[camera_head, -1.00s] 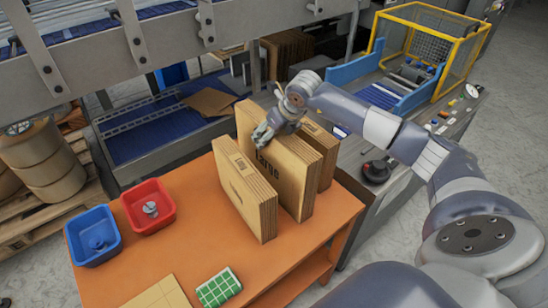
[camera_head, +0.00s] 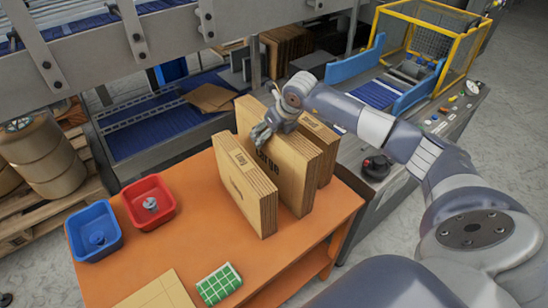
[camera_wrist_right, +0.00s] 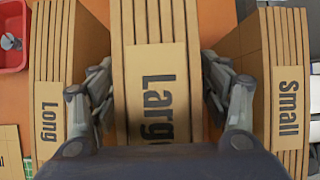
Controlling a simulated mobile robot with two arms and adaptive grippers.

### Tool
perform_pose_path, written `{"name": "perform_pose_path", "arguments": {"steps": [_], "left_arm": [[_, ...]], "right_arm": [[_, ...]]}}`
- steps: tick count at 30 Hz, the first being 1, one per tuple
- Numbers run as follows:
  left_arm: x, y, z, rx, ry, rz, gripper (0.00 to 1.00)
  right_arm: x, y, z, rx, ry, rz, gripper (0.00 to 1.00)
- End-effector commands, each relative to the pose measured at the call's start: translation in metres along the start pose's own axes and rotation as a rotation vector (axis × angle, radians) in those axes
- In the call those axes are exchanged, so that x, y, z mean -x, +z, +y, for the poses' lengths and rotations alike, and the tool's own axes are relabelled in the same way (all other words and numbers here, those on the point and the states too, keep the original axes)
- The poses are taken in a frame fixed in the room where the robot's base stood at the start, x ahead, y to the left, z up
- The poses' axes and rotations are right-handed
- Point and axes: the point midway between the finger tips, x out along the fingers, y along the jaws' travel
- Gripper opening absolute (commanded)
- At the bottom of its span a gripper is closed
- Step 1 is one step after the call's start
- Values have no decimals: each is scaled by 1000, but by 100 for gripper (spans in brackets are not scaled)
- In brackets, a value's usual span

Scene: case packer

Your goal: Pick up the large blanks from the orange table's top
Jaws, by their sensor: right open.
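The large blanks (camera_head: 299,185) stand upright as a thick brown cardboard stack in the middle of three stacks on the orange table (camera_head: 200,182). In the right wrist view the large blanks (camera_wrist_right: 155,55) carry the label "Large" and run up the middle of the picture. My right gripper (camera_head: 262,134) is at the stack's upper part. In the wrist view its open fingers (camera_wrist_right: 158,88) lie one on each side of the large stack. Whether the fingers touch the cardboard is unclear. My left gripper is out of view.
The long blanks (camera_head: 246,197) stand on the left of the large stack, the small blanks (camera_head: 322,135) on its right, with narrow gaps. A red bin (camera_head: 165,219), a blue bin (camera_head: 110,248), a green checked item (camera_head: 219,284) and a flat cardboard sheet (camera_head: 160,293) are also on the table.

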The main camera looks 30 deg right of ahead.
Motion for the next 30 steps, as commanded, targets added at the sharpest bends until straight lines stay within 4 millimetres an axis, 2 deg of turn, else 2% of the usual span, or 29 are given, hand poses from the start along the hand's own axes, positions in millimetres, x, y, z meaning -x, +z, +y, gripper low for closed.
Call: {"name": "perform_pose_path", "arguments": {"steps": [11,14,21,30], "left_arm": [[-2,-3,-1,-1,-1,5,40],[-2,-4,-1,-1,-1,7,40],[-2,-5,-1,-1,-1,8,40],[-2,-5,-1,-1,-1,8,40]], "right_arm": [[-1,0,0,0,0,0,70],[-1,0,0,0,0,0,52],[-1,0,0,0,0,0,0],[1,2,0,0,0,-6,0]]}}
